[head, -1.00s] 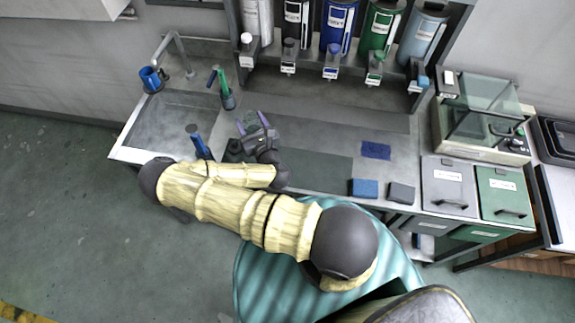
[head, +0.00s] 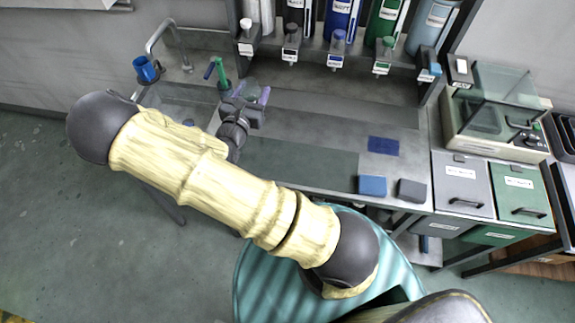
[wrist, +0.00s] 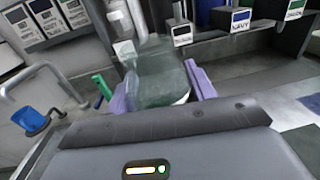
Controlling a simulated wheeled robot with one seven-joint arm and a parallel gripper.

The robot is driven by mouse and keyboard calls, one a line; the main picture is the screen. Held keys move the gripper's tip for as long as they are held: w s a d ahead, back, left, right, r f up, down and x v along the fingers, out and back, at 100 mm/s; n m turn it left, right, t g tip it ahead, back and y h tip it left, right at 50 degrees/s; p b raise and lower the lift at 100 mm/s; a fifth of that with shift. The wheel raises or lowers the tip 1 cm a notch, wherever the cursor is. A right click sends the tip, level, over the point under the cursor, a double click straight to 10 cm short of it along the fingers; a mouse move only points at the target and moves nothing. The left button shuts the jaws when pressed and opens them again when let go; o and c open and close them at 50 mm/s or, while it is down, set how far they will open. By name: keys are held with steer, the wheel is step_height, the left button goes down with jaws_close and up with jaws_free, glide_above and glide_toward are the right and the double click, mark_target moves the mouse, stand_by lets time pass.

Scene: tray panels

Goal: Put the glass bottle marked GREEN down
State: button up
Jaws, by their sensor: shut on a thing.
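My gripper (head: 254,97) is over the back left part of the bench, beside the sink. In the wrist view its two purple fingers (wrist: 160,92) are shut on a clear, greenish glass bottle (wrist: 158,72). The bottle (head: 246,89) shows only as a small pale shape between the fingers in the head view. No GREEN mark can be read on it, and its base is partly hidden by the gripper body. I cannot tell whether it touches the bench.
Dispensers stand along the back, including a navy one (head: 338,22) and a green one (head: 383,25). A blue pad (head: 383,146), blue block (head: 372,186) and grey block (head: 411,190) lie at right. The bench middle is clear.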

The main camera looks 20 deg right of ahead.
steer(key=m+g+h+b, duration=0.1)
steer(key=s+m+g+h, duration=0.1)
steer(key=shift+s+d+f+g+b, duration=0.1)
steer(key=shift+d+f+g+b, duration=0.05)
steer(key=shift+f+g+b, duration=0.2)
steer(key=s+a+f+m+g+h+b, duration=0.1)
steer(key=s+f+m+g+h+b, duration=0.2)
steer(key=g, duration=0.3)
steer(key=shift+s+f+m+h+b, duration=0.3)
steer(key=shift+s+f+m+b, duration=0.4)
steer(key=shift+m+b, duration=0.2)
steer(key=shift+f+p, duration=0.35)
steer(key=shift+f, duration=2.6)
steer(key=shift+f+p, duration=0.3)
steer(key=shift+f, duration=1.75)
